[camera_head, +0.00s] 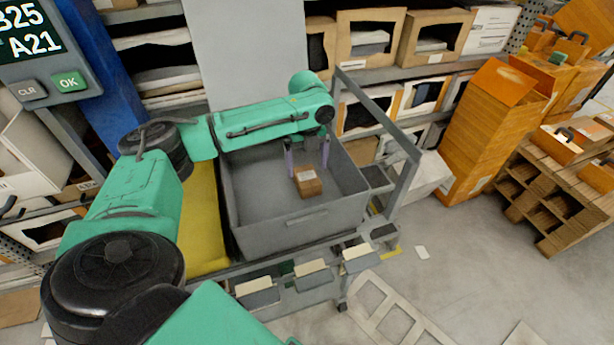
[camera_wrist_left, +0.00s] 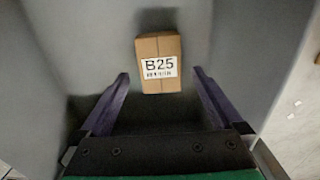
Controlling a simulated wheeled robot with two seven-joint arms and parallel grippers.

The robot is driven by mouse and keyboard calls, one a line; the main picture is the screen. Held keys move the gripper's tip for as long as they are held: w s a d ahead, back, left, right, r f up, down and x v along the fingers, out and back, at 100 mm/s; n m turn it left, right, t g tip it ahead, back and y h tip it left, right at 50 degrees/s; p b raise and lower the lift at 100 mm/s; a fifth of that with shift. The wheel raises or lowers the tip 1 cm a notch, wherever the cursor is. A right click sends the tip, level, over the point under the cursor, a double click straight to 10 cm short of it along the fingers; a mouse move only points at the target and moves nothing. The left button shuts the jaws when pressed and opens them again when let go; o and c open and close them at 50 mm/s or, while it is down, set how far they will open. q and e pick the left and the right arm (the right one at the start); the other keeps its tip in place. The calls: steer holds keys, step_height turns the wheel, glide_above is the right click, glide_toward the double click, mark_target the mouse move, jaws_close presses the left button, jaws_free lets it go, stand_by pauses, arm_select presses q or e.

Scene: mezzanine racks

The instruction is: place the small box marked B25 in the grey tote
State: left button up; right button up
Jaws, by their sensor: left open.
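The small brown box (camera_head: 307,182) lies inside the grey tote (camera_head: 301,219), toward its right side. In the left wrist view the box (camera_wrist_left: 159,85) shows a white label reading B25, and the grey tote floor (camera_wrist_left: 104,40) is around it. My left gripper (camera_head: 308,168) reaches down into the tote. Its two purple fingers (camera_wrist_left: 160,76) are open and spread to either side of the box's near end, with gaps between fingers and box. My right gripper is not in view.
The tote sits on a grey cart with an upright frame (camera_head: 401,178) on its right. A yellow surface (camera_head: 203,215) lies left of the tote. Shelves with boxes stand behind. An orange carton stack (camera_head: 489,122) and a wooden pallet (camera_head: 560,190) stand at right.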

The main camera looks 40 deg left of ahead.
mark_target(307, 176)
arm_select(q)
step_height(307, 176, up, 6)
steer(key=shift+r, duration=0.25)
